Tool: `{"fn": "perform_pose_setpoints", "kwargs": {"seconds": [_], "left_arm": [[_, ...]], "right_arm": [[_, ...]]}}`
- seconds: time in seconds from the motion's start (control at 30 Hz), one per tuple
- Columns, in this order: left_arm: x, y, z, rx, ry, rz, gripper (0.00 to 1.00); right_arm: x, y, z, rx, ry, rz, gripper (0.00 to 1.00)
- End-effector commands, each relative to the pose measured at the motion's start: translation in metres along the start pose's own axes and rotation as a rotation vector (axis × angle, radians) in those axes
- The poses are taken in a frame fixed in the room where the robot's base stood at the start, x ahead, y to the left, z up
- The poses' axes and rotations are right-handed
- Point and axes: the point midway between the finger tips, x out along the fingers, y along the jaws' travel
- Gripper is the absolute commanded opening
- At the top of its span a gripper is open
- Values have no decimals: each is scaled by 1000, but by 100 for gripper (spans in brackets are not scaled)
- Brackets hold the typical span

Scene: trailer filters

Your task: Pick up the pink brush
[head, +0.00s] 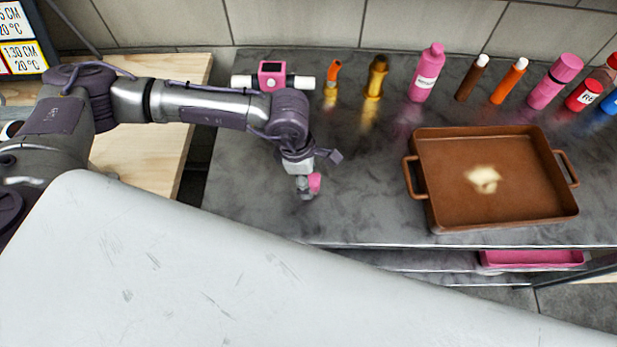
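My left arm reaches in from the left over the grey marbled counter (380,215). My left gripper (305,191) points down, low over the counter's left part. A small pink piece (314,183), which may be part of the pink brush, shows right at the fingertips on their right side. The rest of it is hidden or too small to make out. I cannot tell whether the fingers are closed on it or only beside it. My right gripper is not in view.
A brown tray (425,205) with a pale lump in it stands at the right. A pink-and-white device (272,72), a pink bottle (427,72) and several other bottles line the back wall. A pink tray (530,258) lies on a lower shelf. The counter between gripper and brown tray is clear.

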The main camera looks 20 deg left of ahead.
Motion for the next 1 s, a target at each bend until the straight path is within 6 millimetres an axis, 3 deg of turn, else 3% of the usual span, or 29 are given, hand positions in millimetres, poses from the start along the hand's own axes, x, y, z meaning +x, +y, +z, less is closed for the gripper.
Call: {"fn": "perform_pose_setpoints", "kwargs": {"seconds": [0.17,0.4,0.8,1.0], "left_arm": [[18,0,0,0,0,-1,69],[20,0,0,0,-1,0,69],[20,0,0,0,-1,0,5],[20,0,0,0,-1,0,4]], "right_arm": [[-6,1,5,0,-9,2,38],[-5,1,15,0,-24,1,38],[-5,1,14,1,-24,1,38],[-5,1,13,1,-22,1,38]]}}
